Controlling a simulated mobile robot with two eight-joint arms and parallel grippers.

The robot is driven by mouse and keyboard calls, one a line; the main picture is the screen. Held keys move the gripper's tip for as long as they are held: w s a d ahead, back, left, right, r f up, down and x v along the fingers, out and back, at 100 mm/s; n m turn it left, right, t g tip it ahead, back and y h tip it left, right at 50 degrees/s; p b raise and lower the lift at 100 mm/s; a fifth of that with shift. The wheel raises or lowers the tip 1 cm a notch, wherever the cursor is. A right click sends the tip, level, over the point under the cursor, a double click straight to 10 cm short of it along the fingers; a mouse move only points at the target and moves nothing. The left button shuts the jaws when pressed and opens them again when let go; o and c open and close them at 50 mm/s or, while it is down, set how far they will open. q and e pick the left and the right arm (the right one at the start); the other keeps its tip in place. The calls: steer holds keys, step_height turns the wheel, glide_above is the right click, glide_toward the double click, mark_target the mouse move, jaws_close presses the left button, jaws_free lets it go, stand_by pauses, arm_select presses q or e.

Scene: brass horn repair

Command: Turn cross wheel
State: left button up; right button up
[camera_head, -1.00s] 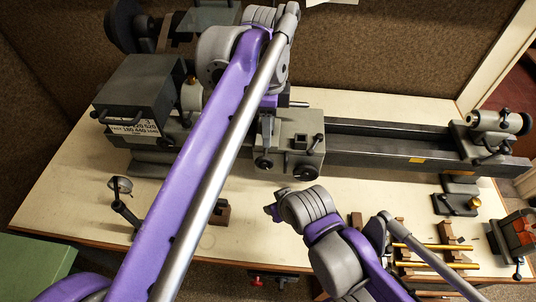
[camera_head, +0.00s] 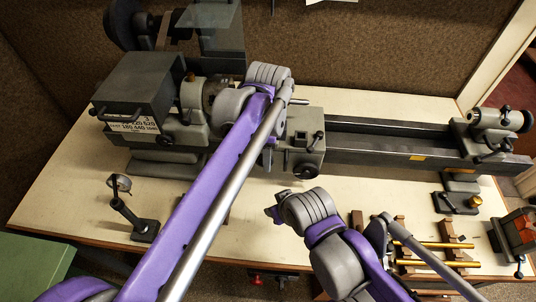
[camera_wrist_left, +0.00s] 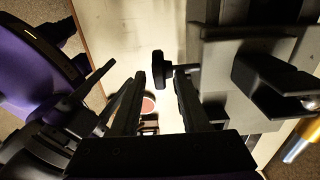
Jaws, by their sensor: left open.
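The lathe carriage (camera_head: 303,140) stands on the bed with a small dark handwheel (camera_head: 306,171) low on its front, which I take as the cross wheel. In the left wrist view a black wheel (camera_wrist_left: 158,70) shows edge-on, on a short shaft from the grey carriage block; I cannot tell for sure that it is the same one. My left gripper (camera_wrist_left: 161,77) is open, its two dark fingertips on either side of that wheel in the picture; contact cannot be told. In the head view its wrist covers the carriage's left side. My right gripper (camera_head: 275,212) hangs in front of the carriage, jaws unclear.
The grey headstock (camera_head: 140,95) is left and the tailstock (camera_head: 490,130) is at the bed's right end. A stand with a small round head (camera_head: 135,215) is front left. Brass rods (camera_head: 440,245) lie on a rack at front right.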

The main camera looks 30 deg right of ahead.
arm_select(q)
jaws_close()
steer(key=shift+d+f, duration=0.1)
steer(key=shift+s+d+f+t+y, duration=0.15)
steer(key=shift+t+y, duration=0.25)
steer(key=shift+y, duration=0.3)
steer(key=shift+s+d+f+t+y, duration=0.1)
steer(key=shift+t+y, duration=0.3)
steer(key=shift+y, duration=0.3)
steer(key=shift+s+d+f+t+y+b, duration=0.1)
steer(key=shift+f+t+y+b, duration=0.15)
steer(key=shift+t+y, duration=0.4)
steer(key=shift+d+f+t+y+b, duration=0.1)
steer(key=shift+t+y+b, duration=0.2)
steer(key=shift+y, duration=0.55)
